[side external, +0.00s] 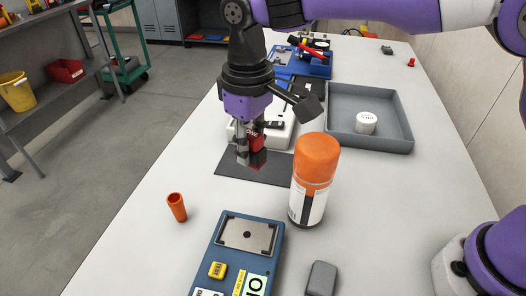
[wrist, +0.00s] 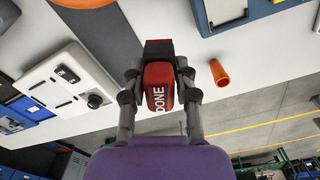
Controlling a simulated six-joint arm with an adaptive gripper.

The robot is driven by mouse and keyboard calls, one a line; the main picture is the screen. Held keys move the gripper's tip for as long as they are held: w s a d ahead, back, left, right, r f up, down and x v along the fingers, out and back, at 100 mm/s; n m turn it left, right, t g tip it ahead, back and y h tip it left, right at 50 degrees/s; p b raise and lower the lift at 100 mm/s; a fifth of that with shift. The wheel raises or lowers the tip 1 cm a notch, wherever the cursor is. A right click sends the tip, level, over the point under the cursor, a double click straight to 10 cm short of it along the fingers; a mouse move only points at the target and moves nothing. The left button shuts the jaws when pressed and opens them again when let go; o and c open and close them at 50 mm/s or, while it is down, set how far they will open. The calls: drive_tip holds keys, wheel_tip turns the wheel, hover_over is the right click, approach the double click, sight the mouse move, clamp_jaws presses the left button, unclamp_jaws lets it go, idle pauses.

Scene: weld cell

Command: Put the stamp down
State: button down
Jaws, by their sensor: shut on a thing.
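The stamp (side external: 257,158) is a red block with a dark end. White lettering reading DONE shows on the stamp in the wrist view (wrist: 158,92). My gripper (side external: 249,148) is shut on the stamp, with one finger on each side of it in the wrist view (wrist: 159,82). It holds the stamp over the dark flat mat (side external: 232,168) in the middle of the table. I cannot tell whether the stamp's lower end touches the mat. The mat also shows in the wrist view (wrist: 98,35). The fingers partly hide the stamp.
A spray can with an orange cap (side external: 315,160) stands close right of the mat. A white device (side external: 284,133) is behind. A small orange cup (side external: 177,207), a blue fixture (side external: 225,262) and a grey block (side external: 321,278) are nearer. A grey tray (side external: 395,137) holds a white round piece (side external: 366,122).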

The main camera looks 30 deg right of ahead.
drive_tip(key=s+a+n, duration=0.4)
drive_tip(key=a, duration=0.3)
hover_over(229, 184)
wheel_tip(229, 184, down, 7)
drive_tip(key=shift+s+r, duration=0.1)
drive_tip(key=shift+f, duration=2)
drive_tip(key=shift+f, duration=0.15)
drive_tip(key=c, duration=0.6)
unclamp_jaws()
